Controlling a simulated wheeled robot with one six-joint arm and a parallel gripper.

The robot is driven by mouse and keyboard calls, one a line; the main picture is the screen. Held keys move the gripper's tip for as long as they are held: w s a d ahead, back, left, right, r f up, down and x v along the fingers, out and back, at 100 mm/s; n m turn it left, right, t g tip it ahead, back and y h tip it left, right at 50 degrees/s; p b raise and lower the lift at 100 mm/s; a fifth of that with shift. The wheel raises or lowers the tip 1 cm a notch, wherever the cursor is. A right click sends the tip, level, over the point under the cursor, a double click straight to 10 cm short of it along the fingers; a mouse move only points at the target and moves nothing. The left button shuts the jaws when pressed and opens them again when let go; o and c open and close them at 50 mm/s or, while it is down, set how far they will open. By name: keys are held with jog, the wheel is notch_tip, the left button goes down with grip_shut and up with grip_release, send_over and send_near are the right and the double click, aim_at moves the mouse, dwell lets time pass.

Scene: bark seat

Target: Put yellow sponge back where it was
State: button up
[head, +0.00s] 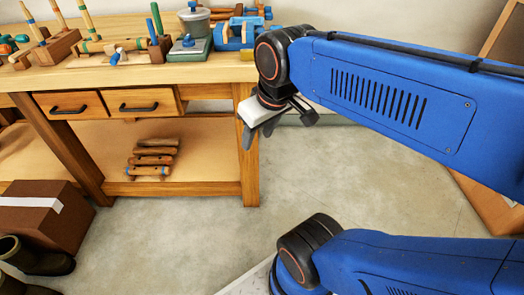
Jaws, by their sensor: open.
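My gripper (256,134) hangs at the end of the blue arm, pointing down, in front of the right end of the wooden workbench (215,74). It is open, and I see nothing held in it. Its fingers are small and partly overlap in this view. They are lower than the bench top and above the floor, near the bench's right front leg (249,175).
A blue vise (235,36), a scale with a grey pot (193,25) and wooden tool racks (60,46) crowd the bench top. Short logs (152,160) lie on the lower shelf. A cardboard box (42,212) and boots (35,258) stand lower left.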

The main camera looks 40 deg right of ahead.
jog(key=shift+m, duration=0.5)
jog(key=f, duration=0.1)
jog(key=s+f, duration=0.2)
jog(key=shift+s+a+f, duration=0.25)
jog(key=shift+a+f, duration=0.05)
dwell(0.5)
